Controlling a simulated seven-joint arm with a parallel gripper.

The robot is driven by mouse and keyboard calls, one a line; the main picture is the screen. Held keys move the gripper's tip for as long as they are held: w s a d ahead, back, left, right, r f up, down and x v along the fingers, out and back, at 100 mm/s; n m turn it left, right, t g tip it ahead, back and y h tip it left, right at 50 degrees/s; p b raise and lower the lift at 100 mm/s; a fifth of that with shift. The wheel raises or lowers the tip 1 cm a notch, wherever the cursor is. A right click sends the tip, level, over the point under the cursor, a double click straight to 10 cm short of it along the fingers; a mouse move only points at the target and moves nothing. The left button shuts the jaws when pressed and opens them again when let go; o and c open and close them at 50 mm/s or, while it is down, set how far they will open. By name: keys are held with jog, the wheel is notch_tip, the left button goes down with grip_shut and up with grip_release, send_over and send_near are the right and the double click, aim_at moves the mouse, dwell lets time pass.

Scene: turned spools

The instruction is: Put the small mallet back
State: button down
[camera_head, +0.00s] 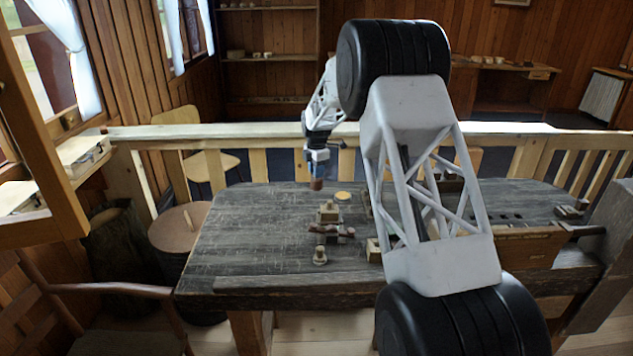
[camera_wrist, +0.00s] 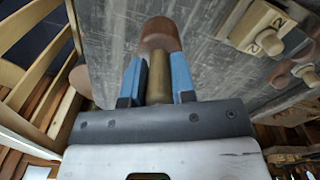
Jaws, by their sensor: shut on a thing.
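My gripper (camera_head: 317,168) is above the far left part of the dark workbench. In the wrist view its blue fingers (camera_wrist: 158,78) are shut on the small mallet (camera_wrist: 160,36). An olive-brown cylindrical part of the mallet lies between the fingers, and its rounded brown end sticks out beyond them. In the head view only the brown end (camera_head: 316,185) shows below the fingers. I cannot tell whether it touches the bench top. The mallet's own place is not clear in either view.
The workbench (camera_head: 245,235) is bare on its left. Right of my gripper stand a wooden block with a knob (camera_head: 328,213), a yellowish disc (camera_head: 343,196) and a small turned piece (camera_head: 319,256). The wrist view shows a block marked 2 (camera_wrist: 262,30). A railing (camera_head: 260,165) runs behind.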

aim_at(317, 180)
jog(key=shift+f, duration=0.2)
jog(key=shift+f, duration=1.85)
jog(key=shift+f, duration=0.1)
jog(key=c, duration=0.9)
grip_release()
jog(key=shift+f, duration=0.1)
jog(key=shift+c, duration=0.2)
notch_tip(317, 180, up, 12)
jog(key=shift+f, duration=0.15)
jog(key=shift+r, duration=0.35)
